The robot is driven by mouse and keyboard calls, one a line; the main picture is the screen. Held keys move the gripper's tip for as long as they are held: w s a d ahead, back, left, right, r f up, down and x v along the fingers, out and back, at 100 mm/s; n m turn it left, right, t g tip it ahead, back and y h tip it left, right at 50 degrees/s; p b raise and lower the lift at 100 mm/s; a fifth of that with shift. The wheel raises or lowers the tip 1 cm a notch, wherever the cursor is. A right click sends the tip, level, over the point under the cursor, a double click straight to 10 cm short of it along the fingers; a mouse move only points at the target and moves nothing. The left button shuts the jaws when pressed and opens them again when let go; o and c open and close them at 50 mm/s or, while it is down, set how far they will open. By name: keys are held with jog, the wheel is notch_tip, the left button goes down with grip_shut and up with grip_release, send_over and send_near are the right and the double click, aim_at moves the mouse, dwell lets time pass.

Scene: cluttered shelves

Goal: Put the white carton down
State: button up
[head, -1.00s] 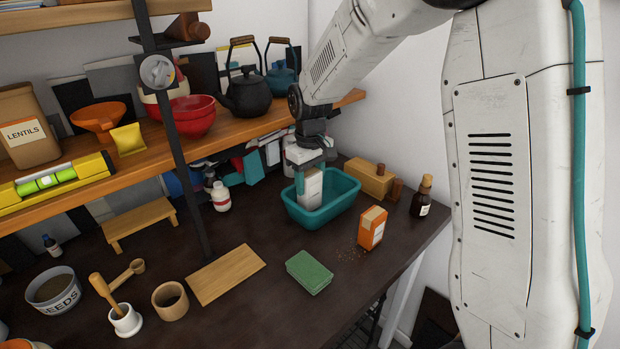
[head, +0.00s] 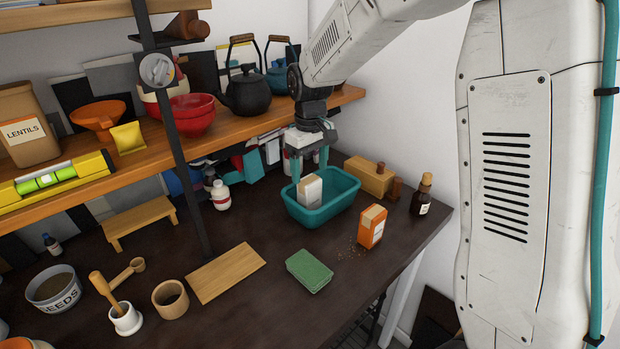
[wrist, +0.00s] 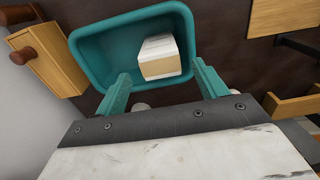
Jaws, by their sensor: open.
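The white carton (head: 311,190) stands inside the teal tub (head: 337,205), toward its left part, slightly tilted in the head view. In the wrist view the carton (wrist: 159,56) shows its top and a tan side, against the tub's inside (wrist: 92,62). My gripper (head: 309,172) is open and empty, above and behind the carton. In the wrist view its two teal fingers (wrist: 160,88) are spread wide, with the carton beyond their tips and apart from them.
An orange carton (head: 371,227) with spilled crumbs stands right of the tub. A wooden box (head: 371,178) and brown bottle (head: 422,195) are behind and right. A green block (head: 309,271) lies in front. A shelf (head: 250,122) runs above the table at left.

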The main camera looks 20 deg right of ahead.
notch_tip(320, 180, up, 9)
jog(key=s+d+m, duration=0.1)
jog(key=s+m, duration=0.1)
jog(key=s, duration=1.5)
jog(key=s+d+m+t, duration=0.1)
jog(key=s+d+m, duration=0.1)
jog(key=s, duration=1.5)
jog(key=shift+r+m, duration=0.3)
jog(key=shift+r, duration=0.1)
